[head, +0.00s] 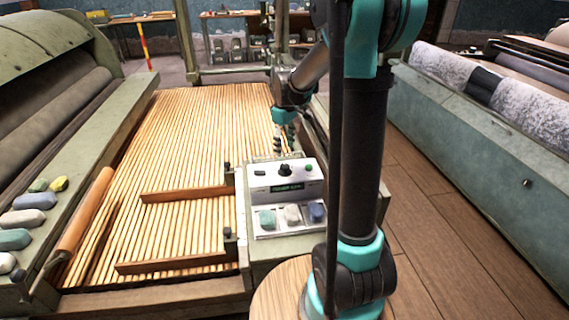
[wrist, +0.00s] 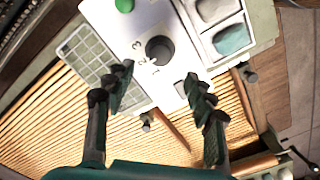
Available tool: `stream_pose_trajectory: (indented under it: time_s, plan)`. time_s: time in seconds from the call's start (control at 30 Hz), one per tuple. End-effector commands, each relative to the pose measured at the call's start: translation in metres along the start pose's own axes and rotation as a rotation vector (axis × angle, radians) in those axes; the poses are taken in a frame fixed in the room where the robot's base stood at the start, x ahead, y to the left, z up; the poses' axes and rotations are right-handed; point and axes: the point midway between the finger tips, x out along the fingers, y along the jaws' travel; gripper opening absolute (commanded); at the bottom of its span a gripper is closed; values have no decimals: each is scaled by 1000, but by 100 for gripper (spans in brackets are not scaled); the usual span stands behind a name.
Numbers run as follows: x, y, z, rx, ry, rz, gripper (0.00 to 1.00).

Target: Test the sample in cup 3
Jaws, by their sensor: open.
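A white tester box (head: 253,196) stands on the right side of the slatted bed. In front are three cups holding a teal sample (head: 267,219), a pale grey sample (head: 292,215) and a blue sample (head: 317,211); I cannot read cup numbers. In the wrist view, digits 1, 2 and 3 ring the knob (wrist: 160,50); its setting is unclear. My gripper (head: 286,142) is open and empty above the box's back edge, apart from the knob.
Wooden strips (head: 185,194) lie across the slatted bed (head: 190,130). Several stones (head: 35,201) sit on the left ledge. A grid panel (wrist: 103,60) lies beside the knob. Dark posts (head: 227,233) stand at the box's left. My arm hides part of the right side.

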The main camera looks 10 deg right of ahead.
Motion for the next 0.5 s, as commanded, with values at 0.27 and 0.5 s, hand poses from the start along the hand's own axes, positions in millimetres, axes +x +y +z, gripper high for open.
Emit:
stream_pose_trajectory:
  time_s: [0.27,0.5]
  plan:
    - [52,0,0,1,0,0,55]
    - [75,0,0,1,0,0,55]
